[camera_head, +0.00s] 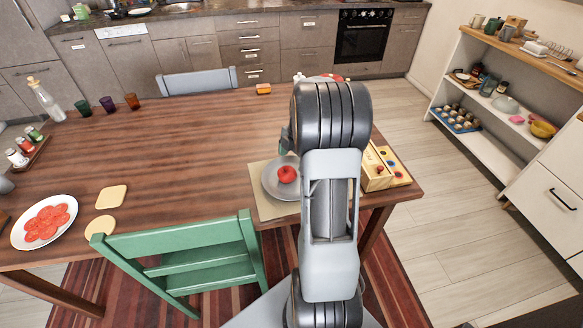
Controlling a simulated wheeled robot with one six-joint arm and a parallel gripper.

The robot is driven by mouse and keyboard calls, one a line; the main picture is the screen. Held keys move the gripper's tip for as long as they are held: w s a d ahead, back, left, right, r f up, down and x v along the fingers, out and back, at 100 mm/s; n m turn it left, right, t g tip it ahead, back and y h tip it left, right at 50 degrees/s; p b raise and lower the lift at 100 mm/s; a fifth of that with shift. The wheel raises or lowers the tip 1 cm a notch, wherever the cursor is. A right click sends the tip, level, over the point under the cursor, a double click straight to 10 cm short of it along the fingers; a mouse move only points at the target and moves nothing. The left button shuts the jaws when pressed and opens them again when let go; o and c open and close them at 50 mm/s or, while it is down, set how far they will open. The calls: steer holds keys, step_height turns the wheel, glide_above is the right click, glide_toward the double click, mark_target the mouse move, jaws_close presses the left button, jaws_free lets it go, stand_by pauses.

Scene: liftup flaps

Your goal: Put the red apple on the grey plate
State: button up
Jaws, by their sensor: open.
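The red apple (287,174) lies on the grey plate (272,187), inside its rim. The plate rests on a beige mat (262,206) near the table's front edge, and my arm covers its right side. Of my gripper (287,138), only a small part shows at the left edge of my arm, above the plate in the picture. It is open. Its fingertips are hidden behind the arm, and I see nothing held in it. The apple appears apart from the visible part of the gripper.
A wooden box (376,172) stands right of the plate. A green chair (190,262) stands at the table's front. A white plate of red slices (44,222) is at the left. Several cups and bottles stand at the far left. The table's middle (190,150) is clear.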

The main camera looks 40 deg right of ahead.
step_height(320, 180, up, 6)
steer(key=d, duration=0.1)
steer(key=s+a+r+m+t+h, duration=0.1)
steer(key=s+a+r+m+h, duration=0.2)
steer(key=a+m, duration=0.75)
steer(key=s+a+m+t, duration=0.2)
steer(key=s+a+m, duration=0.5)
steer(key=a, duration=0.5)
steer(key=shift+s+a+f+m+y, duration=0.3)
steer(key=shift+s+m+y, duration=0.1)
steer(key=shift+s, duration=0.6)
steer(key=shift+r, duration=0.1)
steer(key=w+p+v, duration=0.1)
steer(key=p+v, duration=0.6)
steer(key=shift+w+r+t, duration=0.25)
steer(key=shift+r+t, duration=0.1)
steer(key=shift+t, duration=0.05)
